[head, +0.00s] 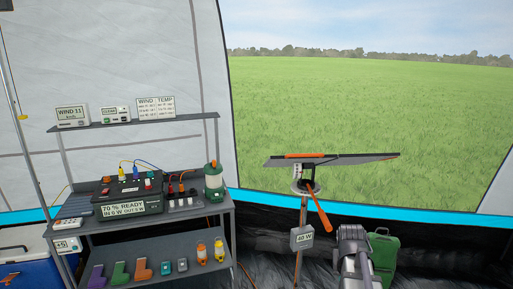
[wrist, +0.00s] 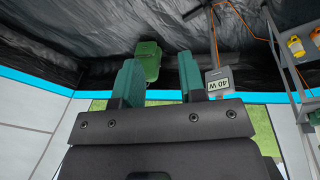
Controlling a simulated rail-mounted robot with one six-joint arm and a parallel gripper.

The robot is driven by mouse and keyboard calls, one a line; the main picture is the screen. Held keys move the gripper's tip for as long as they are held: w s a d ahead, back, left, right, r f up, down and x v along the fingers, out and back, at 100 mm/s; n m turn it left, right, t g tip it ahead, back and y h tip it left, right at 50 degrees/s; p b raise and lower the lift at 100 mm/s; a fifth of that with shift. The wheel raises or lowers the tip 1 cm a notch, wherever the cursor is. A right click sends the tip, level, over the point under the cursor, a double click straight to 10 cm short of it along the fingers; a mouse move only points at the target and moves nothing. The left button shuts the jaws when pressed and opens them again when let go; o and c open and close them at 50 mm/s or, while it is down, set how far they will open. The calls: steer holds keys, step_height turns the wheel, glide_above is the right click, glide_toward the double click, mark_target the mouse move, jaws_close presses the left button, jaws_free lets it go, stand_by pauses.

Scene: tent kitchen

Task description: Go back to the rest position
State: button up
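In the wrist view my gripper (wrist: 157,62) shows as two teal fingers standing apart on a dark grey body, with a clear gap between them. Nothing is held in the gap; a green canister (wrist: 148,56) shows behind it in the background. The wrist picture is upside down. In the head view a grey part of my arm stands at the lower right, in front of the green canister (head: 384,254). The fingers cannot be made out in the head view.
A grey shelf unit (head: 160,262) stands at the left, carrying a black power station (head: 128,195), a green lantern (head: 213,182) and several small tools. A pole with a 40 W box (head: 302,238), tilted panel (head: 335,160) and orange handle (head: 319,209) stands left of my arm.

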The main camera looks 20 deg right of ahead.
steer(key=s+a+r+n+p, duration=0.1)
steer(key=a+n, duration=0.1)
steer(key=a, duration=0.7)
steer(key=s+a+r+n+y+p, duration=0.1)
steer(key=a+n, duration=0.1)
steer(key=a, duration=0.7)
steer(key=s+a+r+n+g+y+p, duration=0.1)
steer(key=a, duration=0.8)
steer(key=shift+s+a+n, duration=0.2)
steer(key=shift+s+n, duration=0.15)
steer(key=shift+n, duration=0.05)
steer(key=shift+r, duration=0.1)
steer(key=shift+r, duration=0.1)
